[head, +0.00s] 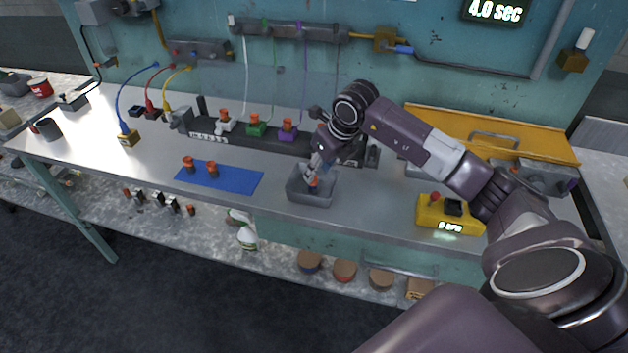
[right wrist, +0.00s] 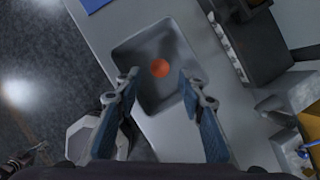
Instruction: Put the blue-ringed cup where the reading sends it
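A small cup with an orange-red top stands in the grey tray (head: 318,199). In the right wrist view the orange cup top (right wrist: 160,68) shows inside the tray (right wrist: 140,46); no ring colour can be made out. My right gripper (head: 313,175) is over the tray. Its fingers (right wrist: 155,95) are apart, with the cup top beyond their tips. Two orange-topped cups (head: 188,163) (head: 211,169) stand on the blue mat (head: 232,181). The wall display (head: 496,10) reads 4.0 sec. A yellow device (head: 433,217) has a lit readout that looks like 0 rpm. My left gripper is not in view.
Behind the tray, a dark rack (head: 207,135) holds white (head: 225,125), green (head: 257,128) and purple (head: 288,133) blocks with orange tops. An orange panel (head: 480,124) lies at the back right. The bench between mat and tray is clear. Round-topped containers (head: 344,270) stand below.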

